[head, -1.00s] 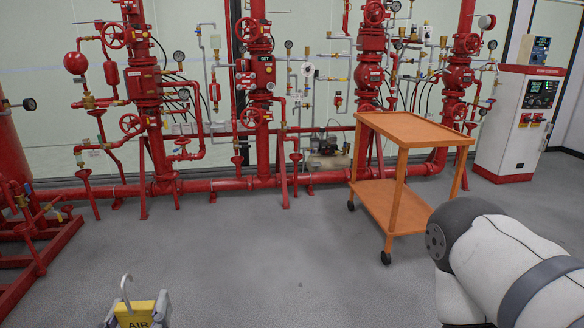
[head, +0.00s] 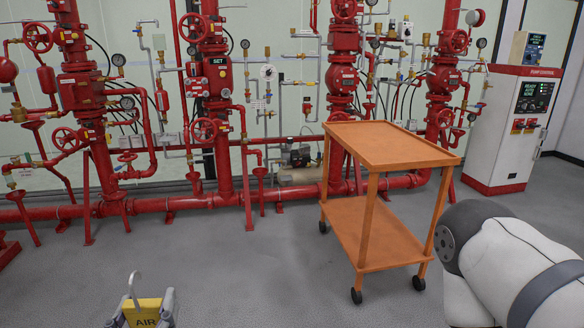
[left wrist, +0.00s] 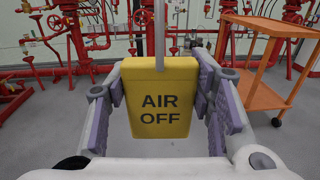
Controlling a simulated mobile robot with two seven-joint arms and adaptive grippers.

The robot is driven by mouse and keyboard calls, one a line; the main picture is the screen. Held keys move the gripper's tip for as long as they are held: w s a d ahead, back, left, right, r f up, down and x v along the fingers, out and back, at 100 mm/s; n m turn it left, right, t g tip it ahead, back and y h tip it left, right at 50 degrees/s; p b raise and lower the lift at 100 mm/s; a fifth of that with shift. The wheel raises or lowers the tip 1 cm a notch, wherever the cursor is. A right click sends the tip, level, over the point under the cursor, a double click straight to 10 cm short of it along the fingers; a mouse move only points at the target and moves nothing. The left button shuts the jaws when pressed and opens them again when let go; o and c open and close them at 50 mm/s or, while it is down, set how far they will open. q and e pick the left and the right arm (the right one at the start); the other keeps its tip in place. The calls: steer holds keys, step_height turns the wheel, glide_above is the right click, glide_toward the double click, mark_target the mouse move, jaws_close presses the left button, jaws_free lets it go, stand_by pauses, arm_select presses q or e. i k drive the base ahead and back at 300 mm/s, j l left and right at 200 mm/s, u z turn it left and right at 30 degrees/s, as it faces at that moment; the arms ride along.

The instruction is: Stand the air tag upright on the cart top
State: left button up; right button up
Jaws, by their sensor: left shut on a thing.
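The air tag is a yellow block reading "AIR OFF" with a grey wire loop on top. In the head view the tag (head: 143,309) is at the bottom left, and it fills the middle of the left wrist view (left wrist: 161,98). My left gripper (head: 142,316) is shut on it, with purple pads (left wrist: 161,95) on both sides. The tag is upright in the grip, in the air. The orange cart (head: 335,133) stands ahead and to the right, apart from the tag. Its flat top is bare. My right gripper is out of view; only a part of my right arm shows.
Red pipes and valves (head: 208,115) line the back wall, with floor supports behind and left of the cart. A white and red pump control cabinet (head: 506,150) stands at the right. A small compressor (head: 300,156) sits behind the cart. The grey floor ahead is clear.

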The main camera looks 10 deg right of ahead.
mark_target(381, 140)
steer(key=i+l+z, duration=0.1)
steer(key=i+l, duration=0.9)
steer(key=l, duration=0.2)
steer(key=i+l+z, duration=0.1)
steer(key=i+l, duration=1.15)
steer(key=l, duration=0.15)
steer(key=i+l+z, duration=0.1)
steer(key=i+l, duration=0.15)
steer(key=l, duration=0.2)
steer(key=i+l, duration=0.45)
steer(key=i+l+z, duration=0.05)
